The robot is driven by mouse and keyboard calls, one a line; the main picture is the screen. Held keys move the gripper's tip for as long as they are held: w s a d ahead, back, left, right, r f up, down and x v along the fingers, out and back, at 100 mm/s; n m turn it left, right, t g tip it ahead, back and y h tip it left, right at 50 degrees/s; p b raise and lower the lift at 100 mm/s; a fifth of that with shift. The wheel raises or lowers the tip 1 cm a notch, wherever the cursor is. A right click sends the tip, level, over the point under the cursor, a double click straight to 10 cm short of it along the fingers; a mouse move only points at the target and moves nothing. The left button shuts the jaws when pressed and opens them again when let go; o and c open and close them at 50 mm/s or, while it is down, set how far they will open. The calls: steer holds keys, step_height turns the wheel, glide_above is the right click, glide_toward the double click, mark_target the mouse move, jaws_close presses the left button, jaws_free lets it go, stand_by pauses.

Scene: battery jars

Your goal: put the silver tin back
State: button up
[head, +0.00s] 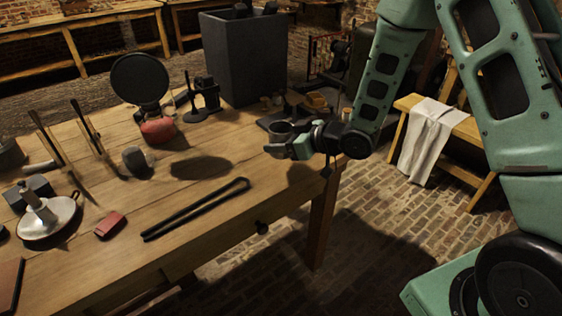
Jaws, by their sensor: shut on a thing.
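My gripper (285,146) is over the right end of the wooden table (225,208), reaching in from the right. It is shut on a small grey, round, open-topped thing that looks like the silver tin (280,130). The tin looks about upright. Its lower part is partly hidden by the fingers, and I cannot tell how far it is above the table top.
A dark round disc on a stand (140,80) rises behind a red rounded thing (158,131). A grey jar (135,160), black tongs (195,208), a red block (110,225) and a pale pan (48,220) lie left. Small items crowd the back right.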

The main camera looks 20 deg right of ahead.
mark_target(281, 168)
steer(key=shift+f, duration=2.5)
steer(key=shift+f, duration=0.1)
steer(key=shift+f+b, duration=0.15)
steer(key=shift+b, duration=0.2)
steer(key=o, duration=1)
